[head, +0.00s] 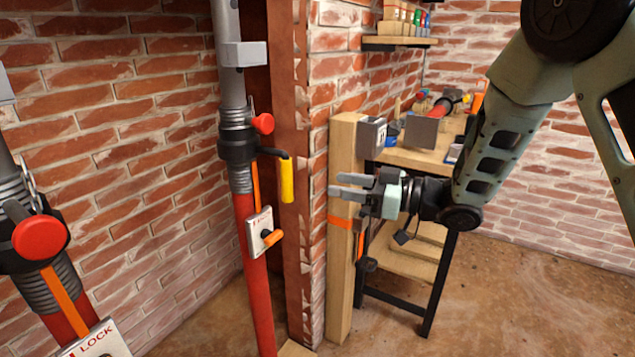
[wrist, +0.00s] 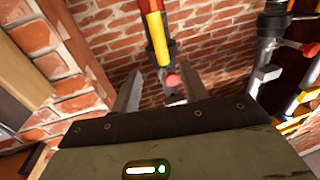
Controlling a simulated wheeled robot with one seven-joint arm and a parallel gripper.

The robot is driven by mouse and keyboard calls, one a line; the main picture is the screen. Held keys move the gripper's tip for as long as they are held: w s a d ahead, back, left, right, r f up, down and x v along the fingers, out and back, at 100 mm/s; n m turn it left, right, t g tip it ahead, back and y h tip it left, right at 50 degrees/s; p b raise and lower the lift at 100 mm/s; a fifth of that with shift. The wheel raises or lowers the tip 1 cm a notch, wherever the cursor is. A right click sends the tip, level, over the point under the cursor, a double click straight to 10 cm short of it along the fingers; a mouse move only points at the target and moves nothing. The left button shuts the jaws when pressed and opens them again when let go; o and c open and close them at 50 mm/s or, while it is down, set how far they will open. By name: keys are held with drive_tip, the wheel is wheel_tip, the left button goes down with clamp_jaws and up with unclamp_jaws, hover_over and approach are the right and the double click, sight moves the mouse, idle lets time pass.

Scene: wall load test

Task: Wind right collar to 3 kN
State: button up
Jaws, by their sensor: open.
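The right prop has a dark collar (head: 238,148) with a red knob (head: 263,123) and a crank with a yellow grip (head: 287,182) hanging at its right. Below it a white lock plate (head: 260,230) with an orange lever sits against the red tube. My gripper (head: 337,187) is open and empty, to the right of the yellow grip and apart from it in the picture. In the wrist view my gripper (wrist: 157,88) has spread fingers, with a yellow cylinder (wrist: 157,38) beyond them and a small red round part (wrist: 172,80) between them. No load reading is legible.
A second prop with its own collar (head: 35,240) and red knob stands at the left. A brick pier and wooden post (head: 342,250) stand behind my gripper. A workbench (head: 430,158) with tools and a shelf (head: 400,41) are behind. The floor at lower right is clear.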

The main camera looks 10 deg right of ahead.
drive_tip(key=shift+v, duration=1.4)
drive_tip(key=s+a+f+m+h, duration=0.35)
drive_tip(key=s+h, duration=0.25)
drive_tip(key=h, duration=0.4)
drive_tip(key=s+d+f+m+g+h, duration=0.15)
drive_tip(key=s+g+h, duration=0.5)
drive_tip(key=s, duration=1.85)
wheel_tip(320, 180, up, 12)
drive_tip(key=g+y+p, duration=0.1)
drive_tip(key=p, duration=1.1)
drive_tip(key=shift+s+d+g, duration=0.15)
drive_tip(key=shift+d+g, duration=0.2)
drive_tip(key=shift+d, duration=0.1)
drive_tip(key=shift+o, duration=0.4)
